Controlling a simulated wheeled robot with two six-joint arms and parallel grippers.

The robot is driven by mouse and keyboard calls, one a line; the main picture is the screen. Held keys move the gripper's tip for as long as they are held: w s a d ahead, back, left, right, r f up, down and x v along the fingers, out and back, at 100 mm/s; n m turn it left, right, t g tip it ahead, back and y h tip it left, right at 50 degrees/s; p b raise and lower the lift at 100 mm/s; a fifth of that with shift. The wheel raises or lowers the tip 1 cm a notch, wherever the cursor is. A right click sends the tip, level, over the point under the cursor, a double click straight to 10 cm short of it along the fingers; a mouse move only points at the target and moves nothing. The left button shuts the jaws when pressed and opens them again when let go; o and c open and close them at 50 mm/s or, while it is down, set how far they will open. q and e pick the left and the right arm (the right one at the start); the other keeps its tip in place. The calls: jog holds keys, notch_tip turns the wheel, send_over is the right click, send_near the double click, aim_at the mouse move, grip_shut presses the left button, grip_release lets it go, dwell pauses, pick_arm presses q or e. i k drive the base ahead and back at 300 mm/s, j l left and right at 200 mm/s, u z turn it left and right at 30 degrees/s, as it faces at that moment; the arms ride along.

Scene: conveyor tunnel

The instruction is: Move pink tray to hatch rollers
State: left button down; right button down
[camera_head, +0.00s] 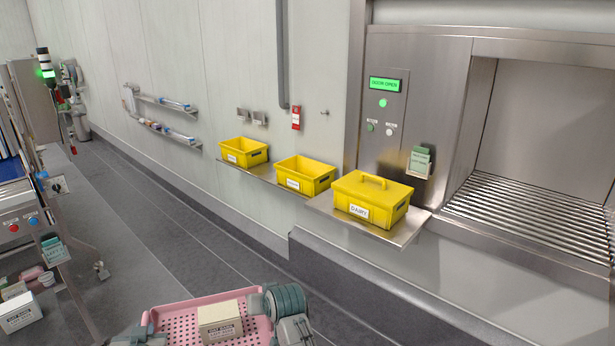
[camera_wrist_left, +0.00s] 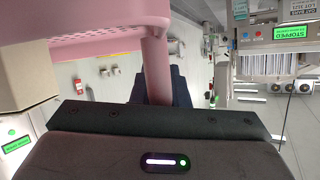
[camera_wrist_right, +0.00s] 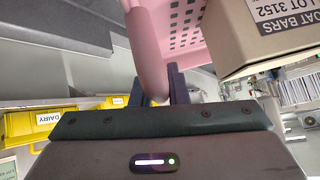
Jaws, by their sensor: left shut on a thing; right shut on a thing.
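The pink tray (camera_head: 185,322), with perforated walls, is at the bottom of the head view, carrying a cardboard box (camera_head: 220,320). My left gripper (camera_head: 146,334) is shut on the tray's left end; the left wrist view shows its dark fingers around a pink handle bar (camera_wrist_left: 154,70). My right gripper is shut on the other end, its fingers on a pink bar (camera_wrist_right: 148,50) in the right wrist view; my right arm partly hides that end. The hatch rollers (camera_head: 530,215) lie bare inside the steel hatch at the right.
Yellow bins (camera_head: 244,152) (camera_head: 305,176) and a lidded yellow dairy box (camera_head: 371,199) stand on steel wall shelves before the hatch. The panel (camera_head: 385,84) reads "DOOR OPEN" in green. A machine frame (camera_head: 30,195) stands at the left. Grey floor between is clear.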

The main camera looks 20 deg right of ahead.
aim_at(525, 213)
jog(key=i+l+z, duration=0.1)
jog(key=i+z, duration=0.45)
jog(key=z, duration=0.25)
jog(key=i+z, duration=0.65)
jog(key=z, duration=0.2)
jog(key=i+j+z, duration=0.15)
jog(key=z, duration=0.3)
jog(key=i+j+z, duration=0.2)
jog(key=i+z, duration=0.15)
jog(key=z, duration=0.15)
jog(key=i+j, duration=0.1)
jog(key=i, duration=0.4)
jog(key=i+j, duration=0.15)
jog(key=i, duration=0.35)
jog(key=i+j, duration=0.1)
jog(key=i, duration=0.4)
